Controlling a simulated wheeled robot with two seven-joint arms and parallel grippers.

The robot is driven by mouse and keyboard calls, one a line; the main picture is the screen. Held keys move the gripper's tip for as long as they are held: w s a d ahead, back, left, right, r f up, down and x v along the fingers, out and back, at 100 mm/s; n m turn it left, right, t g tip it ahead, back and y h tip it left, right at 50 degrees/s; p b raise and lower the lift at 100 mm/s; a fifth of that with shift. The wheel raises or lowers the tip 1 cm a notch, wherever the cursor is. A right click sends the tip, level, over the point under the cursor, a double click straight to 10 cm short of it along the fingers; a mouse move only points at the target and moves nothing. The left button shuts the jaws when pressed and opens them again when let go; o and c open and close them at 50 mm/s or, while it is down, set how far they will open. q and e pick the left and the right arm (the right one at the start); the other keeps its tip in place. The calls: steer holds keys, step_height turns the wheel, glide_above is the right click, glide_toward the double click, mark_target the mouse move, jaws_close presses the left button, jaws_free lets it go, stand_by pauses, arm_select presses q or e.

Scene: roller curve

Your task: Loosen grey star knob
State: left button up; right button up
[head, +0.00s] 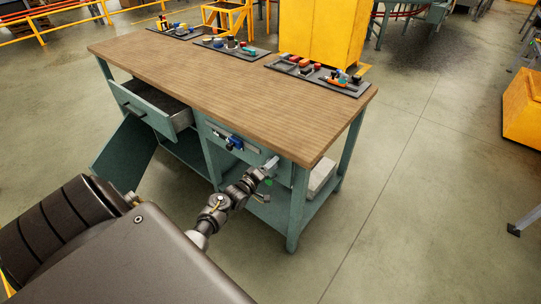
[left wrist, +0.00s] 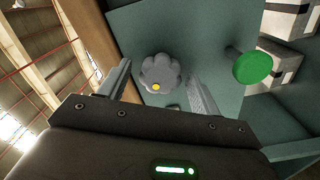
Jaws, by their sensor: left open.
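The grey star knob (left wrist: 158,78) shows in the left wrist view as a lobed grey disc with a small yellow dot near its edge. It sits on a teal panel. My left gripper (left wrist: 160,72) is open, with one finger to each side of the knob and a visible gap on both sides. I cannot tell how far the fingertips reach along it. In the head view my left gripper (head: 268,168) is at the right part of the workbench front, just under the tabletop, and the grey knob cannot be made out there. My right gripper is not in view.
A green round knob (left wrist: 252,66) stands out to the right of the grey one. The wooden tabletop (head: 200,75) overhangs the panel. A drawer (head: 150,105) stands open at left. A blue fitting (head: 234,142) is on the front. Trays of parts (head: 335,82) line the back edge.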

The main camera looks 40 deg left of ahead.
arm_select(q)
steer(key=s, duration=1)
steer(key=shift+d+b, duration=0.15)
steer(key=shift+b, duration=0.15)
steer(key=shift+s, duration=0.1)
steer(key=s+d+f+m+g, duration=0.2)
steer(key=s+f+m+g, duration=0.15)
steer(key=f, duration=0.55)
steer(key=s+d+f+m+g, duration=0.25)
steer(key=s+f, duration=0.25)
steer(key=f, duration=0.4)
steer(key=s+d+f+m+g, duration=0.25)
steer(key=s+f, duration=0.25)
steer(key=f, duration=0.4)
steer(key=s+d+f+m+g, duration=0.2)
steer(key=s+d+f, duration=0.1)
steer(key=s, duration=0.6)
steer(key=s+d+f+m+g, duration=0.2)
steer(key=s+f, duration=0.4)
steer(key=s, duration=0.4)
steer(key=s+d+f+m+g, duration=0.2)
steer(key=s+d+f+g, duration=0.2)
steer(key=s, duration=0.6)
steer(key=shift+d+f+m, duration=0.15)
steer(key=shift+d+m, duration=0.2)
steer(key=shift+d, duration=0.7)
